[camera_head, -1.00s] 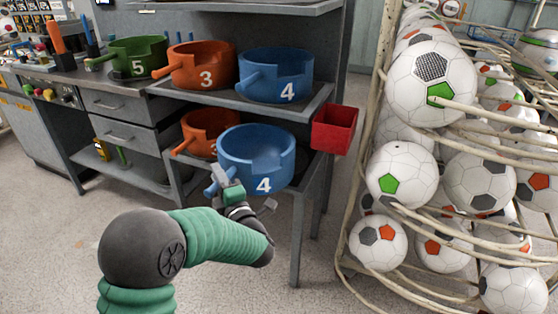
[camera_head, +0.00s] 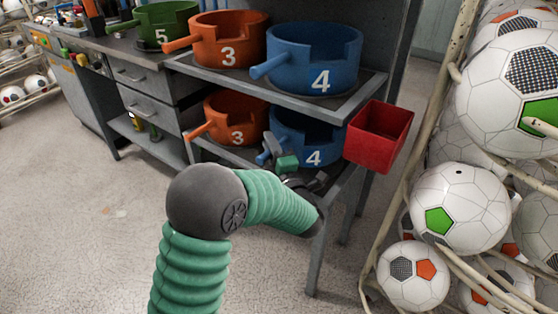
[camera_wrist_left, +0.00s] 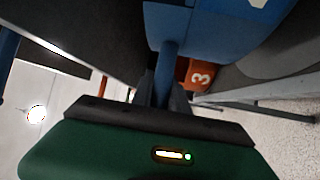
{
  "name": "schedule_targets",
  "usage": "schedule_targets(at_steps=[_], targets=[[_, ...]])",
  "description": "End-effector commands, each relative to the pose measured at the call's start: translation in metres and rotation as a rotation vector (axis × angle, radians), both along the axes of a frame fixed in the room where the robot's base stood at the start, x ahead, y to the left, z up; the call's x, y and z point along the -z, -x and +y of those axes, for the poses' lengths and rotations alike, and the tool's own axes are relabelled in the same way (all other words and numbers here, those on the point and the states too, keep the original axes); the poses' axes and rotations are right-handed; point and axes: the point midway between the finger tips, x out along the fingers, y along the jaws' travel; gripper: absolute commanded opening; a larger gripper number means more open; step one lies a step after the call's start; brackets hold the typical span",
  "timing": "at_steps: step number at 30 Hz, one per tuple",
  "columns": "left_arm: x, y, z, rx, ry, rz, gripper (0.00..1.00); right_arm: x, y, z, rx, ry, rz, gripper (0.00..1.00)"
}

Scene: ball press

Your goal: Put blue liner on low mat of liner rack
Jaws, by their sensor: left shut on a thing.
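A blue liner (camera_head: 309,146) marked 4 is at the lower shelf of the liner rack, beside an orange liner marked 3 (camera_head: 238,112). My left gripper (camera_head: 277,150) is shut on the blue liner's handle. In the left wrist view the blue liner (camera_wrist_left: 205,35) fills the top, its handle running down between my fingers. The low mat under it is hidden, and I cannot tell whether the liner touches the shelf. My right gripper is not in view.
The upper shelf (camera_head: 345,107) holds another orange 3 liner (camera_head: 230,45) and a blue 4 liner (camera_head: 325,60) just above. A red bin (camera_head: 380,135) hangs at the rack's right. Soccer balls (camera_head: 460,205) fill a wire rack on the right.

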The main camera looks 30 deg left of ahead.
Motion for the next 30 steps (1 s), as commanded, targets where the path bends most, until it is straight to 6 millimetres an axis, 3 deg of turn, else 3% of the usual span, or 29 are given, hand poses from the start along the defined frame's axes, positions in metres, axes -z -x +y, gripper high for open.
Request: schedule_targets(at_steps=[7, 17, 18, 22, 30], targets=[[0.046, 0.0, 0.0, 0.001, -0.002, -0.005, 0.0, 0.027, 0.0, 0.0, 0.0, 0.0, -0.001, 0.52], [0.048, 0.0, 0.0, 0.0, -0.002, -0.008, 0.0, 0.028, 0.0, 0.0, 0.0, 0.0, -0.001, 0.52], [0.05, 0.0, 0.0, 0.0, -0.001, -0.002, 0.22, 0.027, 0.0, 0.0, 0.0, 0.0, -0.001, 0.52], [0.049, 0.0, 0.0, 0.0, -0.001, -0.002, 0.39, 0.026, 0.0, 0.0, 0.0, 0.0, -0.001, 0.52], [0.049, 0.0, 0.0, 0.0, -0.001, -0.002, 0.42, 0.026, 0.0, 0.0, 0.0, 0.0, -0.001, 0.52]])
